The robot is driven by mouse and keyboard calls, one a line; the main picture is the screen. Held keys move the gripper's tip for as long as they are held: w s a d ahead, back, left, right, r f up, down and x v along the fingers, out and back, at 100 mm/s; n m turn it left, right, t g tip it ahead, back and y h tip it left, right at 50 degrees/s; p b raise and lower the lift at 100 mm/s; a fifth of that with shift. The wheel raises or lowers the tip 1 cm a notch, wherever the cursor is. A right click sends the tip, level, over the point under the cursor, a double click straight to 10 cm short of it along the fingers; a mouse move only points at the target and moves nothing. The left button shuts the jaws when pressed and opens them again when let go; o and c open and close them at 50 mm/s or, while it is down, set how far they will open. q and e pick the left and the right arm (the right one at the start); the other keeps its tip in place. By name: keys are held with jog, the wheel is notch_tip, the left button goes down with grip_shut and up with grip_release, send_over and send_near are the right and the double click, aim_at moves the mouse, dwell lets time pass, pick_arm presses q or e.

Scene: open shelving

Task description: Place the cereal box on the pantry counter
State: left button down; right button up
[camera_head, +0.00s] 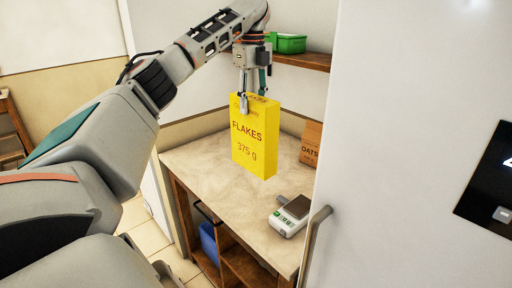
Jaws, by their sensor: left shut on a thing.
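The cereal box (254,140) is yellow, marked "FLAKES" and "375 g". It hangs upright in the camera_head view, in front of and over the pantry counter. My left gripper (254,92) points down and is shut on its top edge. The pantry counter (205,172) is a pale stone-like top on a wooden cabinet. The box seems to be above the top, but the gap under it is hard to judge. The box hides part of the counter behind it. My right gripper is not in view.
A brown oats box (311,144) stands at the counter's back right. A kitchen scale (291,215) sits at the front right. A green container (290,43) is on the wooden shelf (303,61) above. A white fridge-like door (400,120) bounds the right. The counter's left part is clear.

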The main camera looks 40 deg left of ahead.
aim_at(254, 144)
pick_arm(q)
notch_tip(254, 144, down, 14)
jog(key=shift+w+f, duration=0.1)
dwell(0.5)
jog(key=shift+f, duration=0.15)
jog(key=c, duration=1.2)
grip_release()
notch_tip(254, 144, up, 12)
jog(key=shift+r, duration=0.15)
